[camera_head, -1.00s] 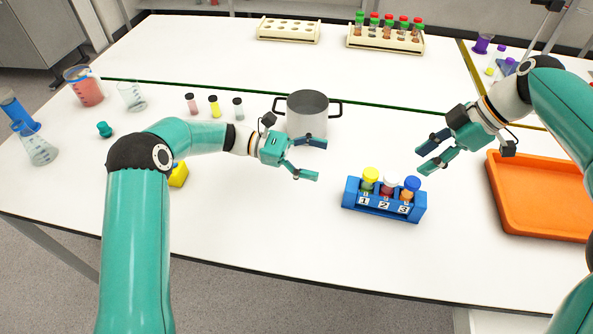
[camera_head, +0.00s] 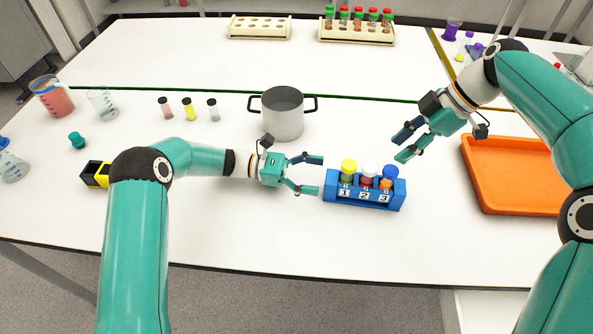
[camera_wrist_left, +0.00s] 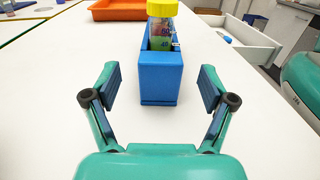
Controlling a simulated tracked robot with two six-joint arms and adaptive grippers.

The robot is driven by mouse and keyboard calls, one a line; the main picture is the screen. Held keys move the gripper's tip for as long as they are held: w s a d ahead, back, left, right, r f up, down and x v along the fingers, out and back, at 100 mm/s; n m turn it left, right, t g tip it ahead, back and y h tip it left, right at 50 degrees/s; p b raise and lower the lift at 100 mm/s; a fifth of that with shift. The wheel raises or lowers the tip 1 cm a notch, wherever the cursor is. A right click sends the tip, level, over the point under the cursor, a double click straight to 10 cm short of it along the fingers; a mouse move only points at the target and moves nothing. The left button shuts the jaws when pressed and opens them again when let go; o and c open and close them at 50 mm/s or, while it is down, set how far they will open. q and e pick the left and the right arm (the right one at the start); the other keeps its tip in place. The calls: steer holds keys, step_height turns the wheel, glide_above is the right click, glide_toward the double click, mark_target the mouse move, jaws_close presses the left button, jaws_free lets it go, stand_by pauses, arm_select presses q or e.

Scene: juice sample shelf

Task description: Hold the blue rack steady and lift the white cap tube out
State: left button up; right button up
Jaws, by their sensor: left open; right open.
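The blue rack (camera_head: 364,204) stands on the white table and holds three capped tubes over labels 1, 2 and 3. The white cap tube (camera_head: 368,171) is in the middle slot, between the yellow cap tube (camera_head: 348,167) and the blue cap tube (camera_head: 388,174). My left gripper (camera_head: 318,175) is open just left of the rack. In the left wrist view the open fingers (camera_wrist_left: 160,92) point at the rack's end (camera_wrist_left: 160,84), which lies ahead between them, apparently untouched; the white cap is hidden there. My right gripper (camera_head: 400,145) is open and empty, above and right of the rack.
A grey pot (camera_head: 283,119) stands behind my left gripper. An orange tray (camera_head: 520,201) lies to the right of the rack. Small vials (camera_head: 188,108), beakers and a yellow-black box (camera_head: 95,174) are at the left. The table in front of the rack is clear.

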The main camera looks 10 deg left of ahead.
arm_select(q)
steer(key=shift+d, duration=1)
